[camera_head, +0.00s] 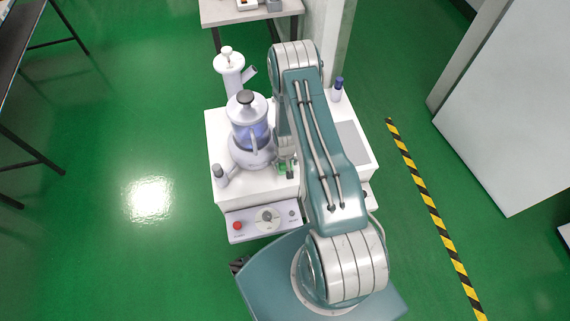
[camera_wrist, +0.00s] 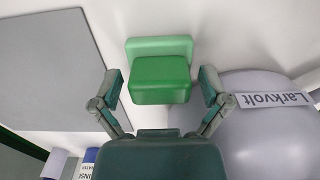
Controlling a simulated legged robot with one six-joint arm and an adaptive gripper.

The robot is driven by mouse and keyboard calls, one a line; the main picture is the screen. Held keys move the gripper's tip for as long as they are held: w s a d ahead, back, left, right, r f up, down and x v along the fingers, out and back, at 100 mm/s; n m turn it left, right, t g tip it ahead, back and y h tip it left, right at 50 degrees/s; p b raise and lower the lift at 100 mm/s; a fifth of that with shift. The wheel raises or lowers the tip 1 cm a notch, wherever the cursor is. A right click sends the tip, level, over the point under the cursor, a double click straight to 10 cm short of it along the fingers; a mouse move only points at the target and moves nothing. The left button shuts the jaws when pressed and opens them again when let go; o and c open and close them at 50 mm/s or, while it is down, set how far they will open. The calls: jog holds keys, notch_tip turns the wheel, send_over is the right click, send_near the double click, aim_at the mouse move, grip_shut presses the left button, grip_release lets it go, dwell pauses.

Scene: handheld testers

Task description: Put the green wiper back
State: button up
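The green wiper (camera_wrist: 161,80) shows in the wrist view as a darker green block in front of a lighter green flat part, over the white table top. My gripper (camera_wrist: 161,92) is open, with one finger on either side of the wiper. Gaps show between the wiper and both fingers, so it is not held. In the head view a small bit of green (camera_head: 283,168) shows by my gripper (camera_head: 287,161), just right of the lavender appliance; my arm hides much of this spot.
The lavender appliance (camera_head: 250,155), labelled Larkvolt, stands close on one side of my gripper. A grey pad (camera_head: 352,143) lies on the table's right. A dark-capped bottle (camera_head: 337,92) stands behind it. A control panel with a red button (camera_head: 238,226) is at the front.

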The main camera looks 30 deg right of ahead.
dwell(0.3)
jog(key=a+r+n+t, duration=0.1)
jog(key=a+r, duration=0.1)
jog(key=r, duration=1.2)
jog(key=s+a+r+t, duration=0.1)
jog(key=a+r, duration=0.1)
jog(key=r, duration=1.2)
jog(key=a+r+n+t, duration=0.1)
jog(key=a+r, duration=0.2)
jog(key=r, duration=1.1)
jog(key=s+a+r+t, duration=0.1)
jog(key=s+a+r, duration=0.2)
jog(key=s+r, duration=0.4)
jog(key=s+a+r+n+t, duration=0.1)
jog(key=s+a+r, duration=0.1)
jog(key=s+r, duration=0.5)
jog(key=s, duration=0.4)
jog(key=shift+a+r+t, duration=0.3)
jog(key=shift+a+r, duration=0.1)
